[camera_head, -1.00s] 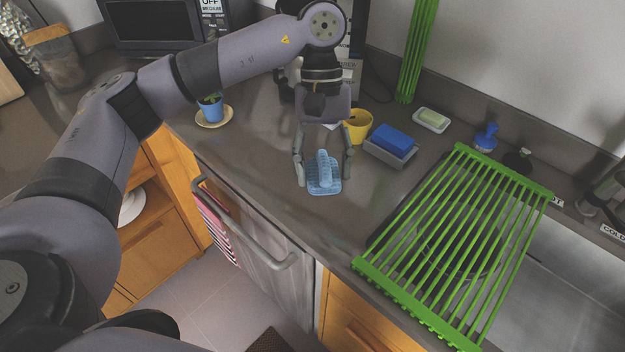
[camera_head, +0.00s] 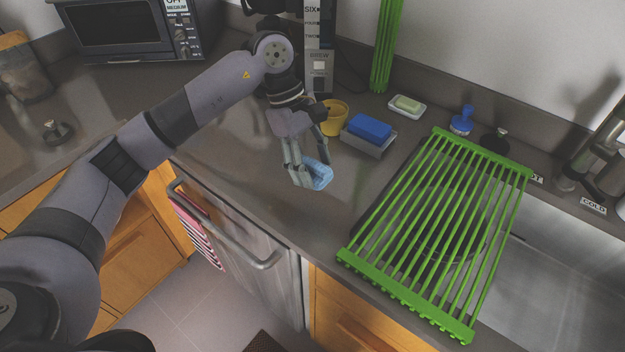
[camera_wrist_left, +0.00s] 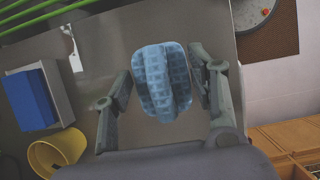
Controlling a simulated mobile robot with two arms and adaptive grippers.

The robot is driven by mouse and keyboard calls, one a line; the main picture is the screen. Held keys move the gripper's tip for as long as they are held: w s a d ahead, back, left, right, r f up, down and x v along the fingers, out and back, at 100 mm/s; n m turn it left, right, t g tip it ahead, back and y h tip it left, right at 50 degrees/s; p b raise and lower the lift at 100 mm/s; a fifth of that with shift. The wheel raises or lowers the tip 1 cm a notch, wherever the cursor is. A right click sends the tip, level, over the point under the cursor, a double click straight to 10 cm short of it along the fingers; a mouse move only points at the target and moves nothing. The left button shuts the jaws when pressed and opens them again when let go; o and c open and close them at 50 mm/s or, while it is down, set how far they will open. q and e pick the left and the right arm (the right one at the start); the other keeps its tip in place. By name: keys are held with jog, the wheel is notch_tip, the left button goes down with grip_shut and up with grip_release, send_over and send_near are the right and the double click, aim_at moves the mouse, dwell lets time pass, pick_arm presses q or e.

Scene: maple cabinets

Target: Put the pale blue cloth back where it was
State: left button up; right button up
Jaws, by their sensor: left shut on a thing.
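The pale blue cloth (camera_head: 320,177) has a waffle texture and a raised fold along its middle. It is at the counter by the front edge, between the fingers of my left gripper (camera_head: 311,174). In the left wrist view the cloth (camera_wrist_left: 162,82) shows between the two fingers of the left gripper (camera_wrist_left: 160,86). The left gripper is shut on the cloth. Whether the cloth still touches the counter I cannot tell. The near finger hides part of it in the head view. My right gripper is not in view.
A yellow cup (camera_head: 335,118) and a blue sponge (camera_head: 370,128) in a grey holder (camera_head: 368,145) stand just behind. A green drying rack (camera_head: 435,240) lies over the sink to the right. A striped towel (camera_head: 197,235) hangs below the counter edge. Bare counter lies left and right of the gripper.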

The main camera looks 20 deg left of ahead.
aim_at(313, 175)
pick_arm(q)
notch_tip(313, 175, down, 2)
jog(key=shift+f, duration=0.65)
notch_tip(313, 175, down, 3)
jog(key=shift+f+p, duration=0.2)
jog(key=shift+p, duration=0.4)
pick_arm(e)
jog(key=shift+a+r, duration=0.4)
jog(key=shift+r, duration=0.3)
pick_arm(q)
jog(key=shift+f, duration=0.15)
jog(key=o, duration=1.1)
jog(key=shift+c, duration=0.2)
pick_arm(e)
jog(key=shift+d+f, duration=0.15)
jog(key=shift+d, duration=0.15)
